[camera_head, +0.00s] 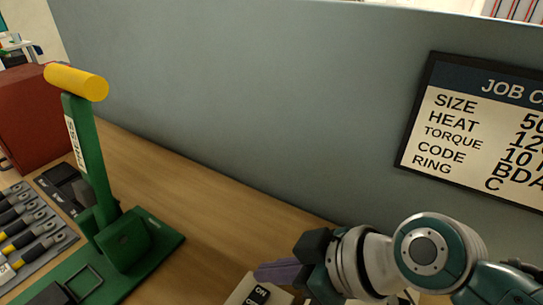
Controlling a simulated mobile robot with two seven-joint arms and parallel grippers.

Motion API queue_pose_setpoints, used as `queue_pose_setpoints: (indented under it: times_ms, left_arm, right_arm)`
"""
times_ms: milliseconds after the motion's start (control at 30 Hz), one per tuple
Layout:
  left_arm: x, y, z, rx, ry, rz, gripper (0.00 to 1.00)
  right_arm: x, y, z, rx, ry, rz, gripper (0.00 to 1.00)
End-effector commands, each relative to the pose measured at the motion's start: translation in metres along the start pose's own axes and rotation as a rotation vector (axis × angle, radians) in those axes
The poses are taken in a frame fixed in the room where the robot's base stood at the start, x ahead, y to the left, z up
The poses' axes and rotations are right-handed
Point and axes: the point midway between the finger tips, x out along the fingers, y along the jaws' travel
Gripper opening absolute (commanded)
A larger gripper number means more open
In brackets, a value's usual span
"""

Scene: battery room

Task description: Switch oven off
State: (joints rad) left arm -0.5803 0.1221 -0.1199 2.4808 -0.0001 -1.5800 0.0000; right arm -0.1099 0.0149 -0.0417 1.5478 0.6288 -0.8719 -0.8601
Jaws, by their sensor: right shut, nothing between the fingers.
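A black rocker switch (258,296) marked "ON" shows at the bottom edge, on a pale beige housing (240,291) that is mostly cut off by the frame. I cannot tell from this view whether this housing is the oven, nor which way the switch is set. My right gripper (267,271) comes in from the lower right, with its purple fingers shut and empty. The fingertips appear just above the switch in the picture; I cannot tell whether they touch it. My left gripper is not in view.
A green lever press (128,240) with a yellow handle (76,82) stands on the wooden bench (200,213) at left. Several tools lie in a grey tray (62,243). A red box (38,115) is behind. A job card (480,130) hangs on the grey partition (250,100).

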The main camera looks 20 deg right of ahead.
Motion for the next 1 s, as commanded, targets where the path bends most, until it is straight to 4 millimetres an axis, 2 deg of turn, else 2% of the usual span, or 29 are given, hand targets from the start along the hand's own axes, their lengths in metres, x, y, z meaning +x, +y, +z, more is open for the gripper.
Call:
queue_pose_setpoints:
  times_ms: [33, 200, 400, 600, 1000]
  left_arm:
    - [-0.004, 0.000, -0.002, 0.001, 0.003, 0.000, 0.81]
    - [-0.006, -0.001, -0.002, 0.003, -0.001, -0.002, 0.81]
    - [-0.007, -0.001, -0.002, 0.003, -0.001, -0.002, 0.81]
    - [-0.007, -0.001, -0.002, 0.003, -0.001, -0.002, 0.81]
    - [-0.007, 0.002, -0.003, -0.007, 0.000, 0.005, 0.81]
  right_arm:
    - [-0.015, 0.002, 0.003, -0.004, -0.004, 0.004, 0.00]
    - [-0.053, 0.004, 0.003, -0.005, -0.004, 0.001, 0.00]
    - [-0.085, 0.007, 0.004, -0.002, -0.003, 0.002, 0.00]
    - [-0.096, 0.007, 0.004, 0.000, -0.003, 0.000, 0.00]
    - [-0.097, 0.007, 0.003, 0.000, -0.002, 0.000, 0.00]
